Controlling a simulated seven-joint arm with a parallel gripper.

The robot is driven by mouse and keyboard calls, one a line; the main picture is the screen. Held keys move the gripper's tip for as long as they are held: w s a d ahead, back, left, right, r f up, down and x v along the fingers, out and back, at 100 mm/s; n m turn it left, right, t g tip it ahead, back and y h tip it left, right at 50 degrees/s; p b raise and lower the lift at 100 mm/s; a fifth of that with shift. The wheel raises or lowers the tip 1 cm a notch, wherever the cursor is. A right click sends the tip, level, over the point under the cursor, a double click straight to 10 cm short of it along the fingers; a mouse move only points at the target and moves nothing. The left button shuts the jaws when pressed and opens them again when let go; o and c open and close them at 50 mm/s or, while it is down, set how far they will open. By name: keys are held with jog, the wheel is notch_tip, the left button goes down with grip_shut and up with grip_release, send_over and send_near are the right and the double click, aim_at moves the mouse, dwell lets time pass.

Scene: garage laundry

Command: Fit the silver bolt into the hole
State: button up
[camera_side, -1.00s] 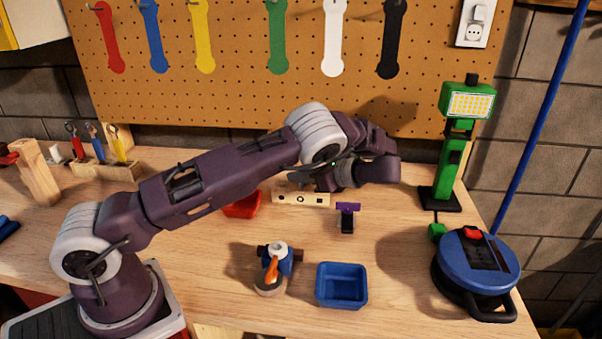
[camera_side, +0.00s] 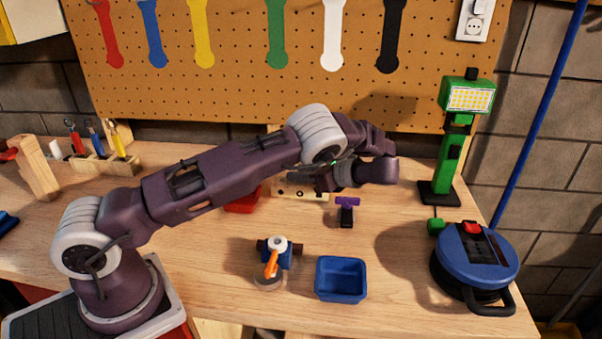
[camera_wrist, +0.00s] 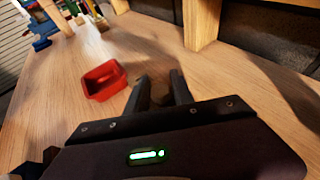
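A pale wooden block (camera_side: 312,195) with dark round holes in its front face stands on the bench below my wrist in the side view, partly covered by my arm. My gripper (camera_side: 292,181) is low over the block there, its fingers mostly hidden in shadow. I cannot make out the silver bolt in either view. The block's holes are not clear in the wrist view.
A red bin (camera_wrist: 104,80) lies left of the fingers in the wrist view. A wooden upright (camera_wrist: 201,18) stands ahead. In the side view, a purple-topped tool (camera_side: 347,202), a blue bin (camera_side: 341,279) and a blue cable reel (camera_side: 475,258) are nearby.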

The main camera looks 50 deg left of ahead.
jog(key=shift+s+d+f, duration=0.15)
jog(key=shift+s+f, duration=0.15)
jog(key=shift+f, duration=0.1)
jog(key=v, duration=0.7)
jog(key=shift+w+a+r, duration=0.2)
jog(key=shift+w+r, duration=0.05)
jog(key=shift+d+r, duration=0.1)
jog(key=shift+r, duration=0.15)
jog(key=s+d+r+n+t+h, duration=0.2)
jog(key=s+r+n+h, duration=0.3)
jog(key=s+r, duration=0.3)
jog(key=s+d+r+n+t+h, duration=0.2)
jog(key=s+r+n+h, duration=0.25)
jog(key=s+r, duration=0.4)
jog(key=s+d+n+t+h, duration=0.2)
jog(key=s+d, duration=0.1)
jog(key=s, duration=0.5)
jog(key=s+d+n+t+h, duration=0.1)
jog(key=s+d+n+t, duration=0.1)
jog(key=s, duration=0.6)
jog(key=shift+d+f+n+t+h, duration=0.2)
jog(key=shift+d+n+t+h, duration=0.2)
jog(key=shift+d+n, duration=0.55)
